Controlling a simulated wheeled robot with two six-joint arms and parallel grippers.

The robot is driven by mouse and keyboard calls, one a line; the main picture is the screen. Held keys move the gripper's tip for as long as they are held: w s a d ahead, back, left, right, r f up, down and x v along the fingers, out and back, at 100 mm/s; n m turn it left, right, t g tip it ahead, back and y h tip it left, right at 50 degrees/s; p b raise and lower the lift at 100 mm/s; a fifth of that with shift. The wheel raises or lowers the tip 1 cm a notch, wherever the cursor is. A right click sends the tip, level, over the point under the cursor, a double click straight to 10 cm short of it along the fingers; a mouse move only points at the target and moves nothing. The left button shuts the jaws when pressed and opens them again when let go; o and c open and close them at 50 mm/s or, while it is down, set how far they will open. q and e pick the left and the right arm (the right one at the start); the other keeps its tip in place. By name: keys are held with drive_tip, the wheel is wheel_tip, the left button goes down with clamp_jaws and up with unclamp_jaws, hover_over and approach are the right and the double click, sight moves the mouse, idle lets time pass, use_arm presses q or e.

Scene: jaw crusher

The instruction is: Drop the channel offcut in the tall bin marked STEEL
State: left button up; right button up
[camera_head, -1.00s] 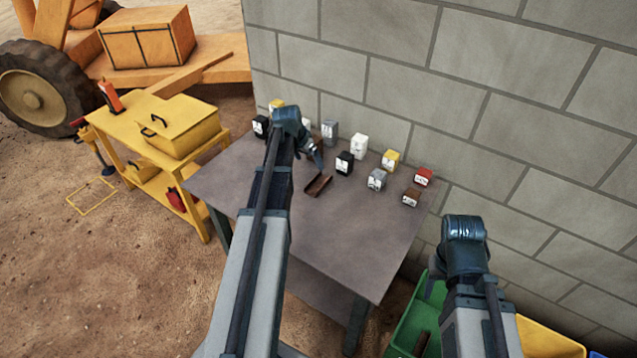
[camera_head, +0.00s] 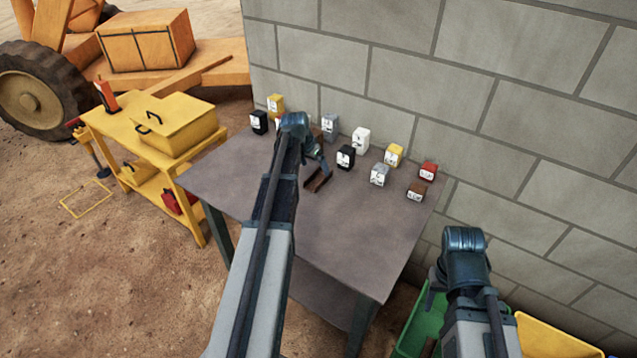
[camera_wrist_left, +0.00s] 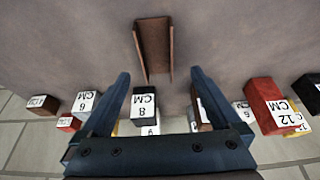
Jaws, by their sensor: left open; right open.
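The channel offcut (camera_head: 317,182) is a short rusty-brown U-shaped piece lying on the grey table. In the left wrist view the offcut (camera_wrist_left: 155,45) lies beyond my fingertips with its open side up. My left gripper (camera_head: 322,166) is just above the offcut, partly hidden by its own arm. In its wrist view the left gripper (camera_wrist_left: 160,76) is open, with nothing between its fingers. My right gripper (camera_head: 438,284) hangs over the green bin, mostly hidden by its arm. No bin marked STEEL is readable.
Several labelled small blocks, such as a black block (camera_head: 346,157) and a red block (camera_head: 428,171), stand along the table's (camera_head: 350,235) back by the block wall. A green bin (camera_head: 420,325) and a yellow bin (camera_head: 545,338) are at lower right. A yellow cart (camera_head: 165,135) stands left.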

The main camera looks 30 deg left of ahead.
sight(320, 179)
use_arm(q)
drive_tip(key=b+x, duration=0.4)
drive_tip(key=x, duration=0.1)
drive_tip(key=shift+s+d+f+b, duration=0.15)
drive_tip(key=shift+s+f+b, duration=0.1)
drive_tip(key=shift+b, duration=0.15)
drive_tip(key=shift+r, duration=0.1)
clamp_jaws()
